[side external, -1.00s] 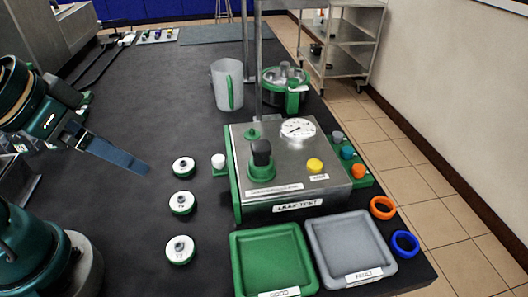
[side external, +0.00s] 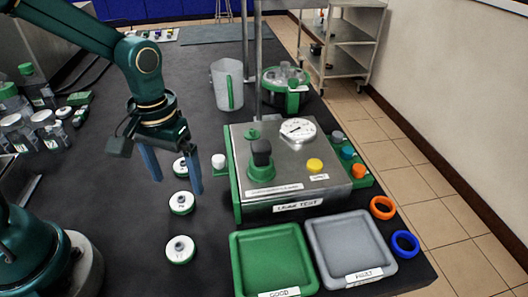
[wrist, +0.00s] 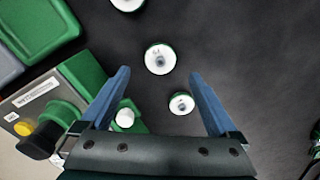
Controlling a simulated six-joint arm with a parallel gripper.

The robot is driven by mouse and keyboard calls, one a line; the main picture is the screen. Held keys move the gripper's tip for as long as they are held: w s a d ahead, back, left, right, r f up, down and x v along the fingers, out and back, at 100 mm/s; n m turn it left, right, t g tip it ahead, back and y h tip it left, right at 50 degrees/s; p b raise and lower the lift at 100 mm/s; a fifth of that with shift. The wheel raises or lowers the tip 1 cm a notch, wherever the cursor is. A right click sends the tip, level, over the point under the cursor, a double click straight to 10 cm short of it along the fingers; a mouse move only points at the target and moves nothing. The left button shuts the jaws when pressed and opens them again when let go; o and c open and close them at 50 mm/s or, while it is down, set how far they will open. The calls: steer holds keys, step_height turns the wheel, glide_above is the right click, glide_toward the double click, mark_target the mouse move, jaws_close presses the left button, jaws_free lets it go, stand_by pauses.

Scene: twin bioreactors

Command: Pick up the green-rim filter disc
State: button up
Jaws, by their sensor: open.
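Three white filter discs lie in a row on the dark bench: a back one (side external: 180,166), a middle one (side external: 180,203) and a front one (side external: 180,249). Green shows at their rims. My gripper (side external: 177,185) is open and empty, pointing down above the row, with one finger partly in front of the back disc. In the wrist view, the middle disc (wrist: 160,59) lies near the line between the fingertips. The back disc (wrist: 182,103) shows between the fingers. The front disc (wrist: 127,4) is cut off at the top edge.
The leak test station (side external: 325,187) stands right of the discs, with a small white knob (side external: 218,161) at its left side. The green tray (side external: 235,265) and grey tray (side external: 315,250) sit in front. Bottles (side external: 42,130) stand at the left. Bench left of the discs is clear.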

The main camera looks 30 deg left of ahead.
mark_target(182, 196)
steer(key=shift+f, duration=2.45)
steer(key=shift+c, duration=0.3)
steer(key=c, duration=1.3)
steer(key=shift+r, duration=0.2)
